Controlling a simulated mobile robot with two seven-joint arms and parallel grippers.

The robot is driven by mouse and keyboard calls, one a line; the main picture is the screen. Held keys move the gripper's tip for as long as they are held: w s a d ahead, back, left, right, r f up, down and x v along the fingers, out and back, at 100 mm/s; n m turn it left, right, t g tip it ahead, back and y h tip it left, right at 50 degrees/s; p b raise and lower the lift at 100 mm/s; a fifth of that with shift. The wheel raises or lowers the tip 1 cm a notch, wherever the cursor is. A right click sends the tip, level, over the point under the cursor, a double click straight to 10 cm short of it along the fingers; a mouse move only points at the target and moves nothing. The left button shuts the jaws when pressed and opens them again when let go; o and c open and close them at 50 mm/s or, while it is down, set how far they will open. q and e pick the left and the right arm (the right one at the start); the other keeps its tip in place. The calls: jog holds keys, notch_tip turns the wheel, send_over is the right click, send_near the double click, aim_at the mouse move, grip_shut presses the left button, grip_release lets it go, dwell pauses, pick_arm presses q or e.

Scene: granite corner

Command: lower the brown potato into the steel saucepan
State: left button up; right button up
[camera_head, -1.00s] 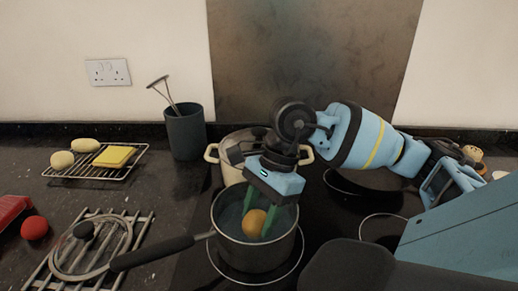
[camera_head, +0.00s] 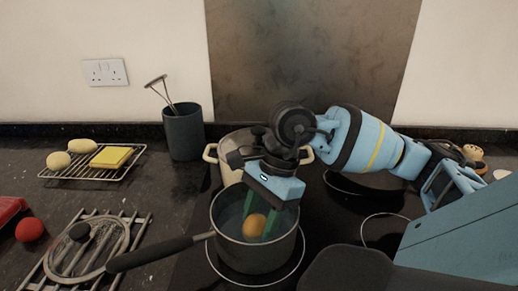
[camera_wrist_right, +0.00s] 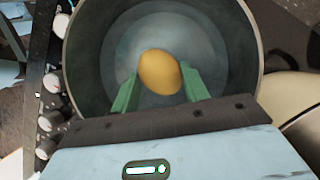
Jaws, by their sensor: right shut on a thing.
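The brown potato (camera_head: 254,226) is inside the steel saucepan (camera_head: 258,257), between the green fingers of my right gripper (camera_head: 264,226). The right gripper is shut on it and points down into the pan. In the right wrist view the potato (camera_wrist_right: 159,72) sits between the fingertips (camera_wrist_right: 160,84), with the pan's round wall (camera_wrist_right: 84,50) around it. The pan seems to hold water. I cannot tell whether the potato touches the bottom. My left gripper is not in view.
The saucepan's dark handle (camera_head: 160,253) reaches left over a glass lid on a rack (camera_head: 88,247). A cream pot (camera_head: 212,154) stands right behind. A utensil holder (camera_head: 184,133), a wire rack with yellow items (camera_head: 112,157) and a red ball (camera_head: 30,229) are to the left.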

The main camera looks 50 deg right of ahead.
jog(key=shift+f, duration=0.1)
jog(key=o, duration=1.1)
jog(key=v, duration=0.3)
jog(key=shift+w, duration=0.1)
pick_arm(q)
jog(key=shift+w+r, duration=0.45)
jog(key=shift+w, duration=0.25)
pick_arm(e)
jog(key=v, duration=0.5)
